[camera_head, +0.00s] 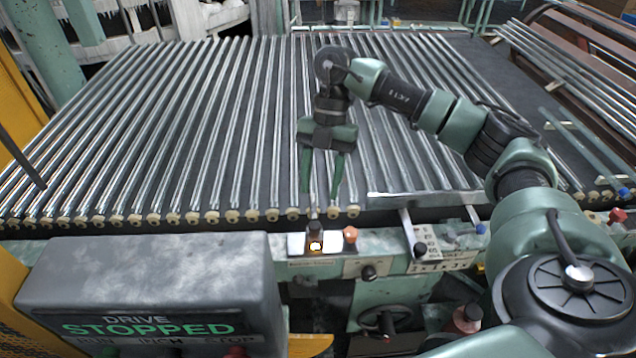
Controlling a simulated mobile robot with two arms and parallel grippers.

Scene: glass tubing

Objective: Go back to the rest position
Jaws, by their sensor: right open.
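My right gripper (323,190) hangs over the near edge of the tube bed, its two green fingers pointing down and spread apart with nothing held between them. Its arm reaches in from the lower right. My left gripper is not in view.
Rows of glass tubes (150,130) lie side by side on the dark bed. A grey drive box (150,285) reading "STOPPED" stands at front left. An orange knob (350,234) and a metal bar (425,198) sit along the front edge. More tubes (575,80) lie at the right.

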